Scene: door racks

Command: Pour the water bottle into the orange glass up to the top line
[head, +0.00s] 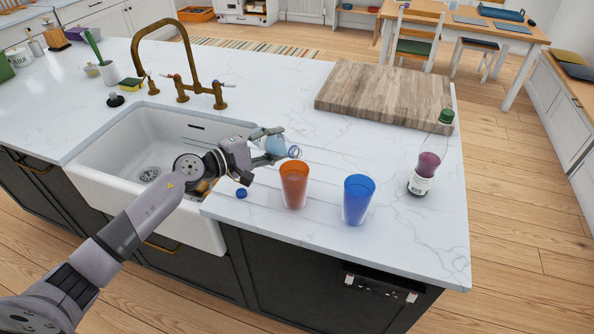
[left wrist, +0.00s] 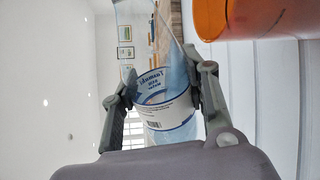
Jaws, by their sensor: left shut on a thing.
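My left gripper (head: 268,150) is shut on the clear water bottle (head: 276,144), which holds bluish water and has a white and blue label (left wrist: 165,105). The bottle is tipped well over to the right. Its open mouth is just above the rim of the orange glass (head: 293,187) in the head view. The glass stands upright on the worktop; its inside and lines cannot be made out. In the left wrist view the orange glass (left wrist: 265,18) shows at top right, beside the bottle. No stream of water is visible. My right gripper is not in view.
A blue glass (head: 357,201) stands right of the orange one. A blue cap (head: 241,193) lies near the sink (head: 130,140). A bottle with a green cap (head: 428,165) stands at the right, and a wooden board (head: 375,93) lies behind. A brass tap (head: 178,62) rises behind the sink.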

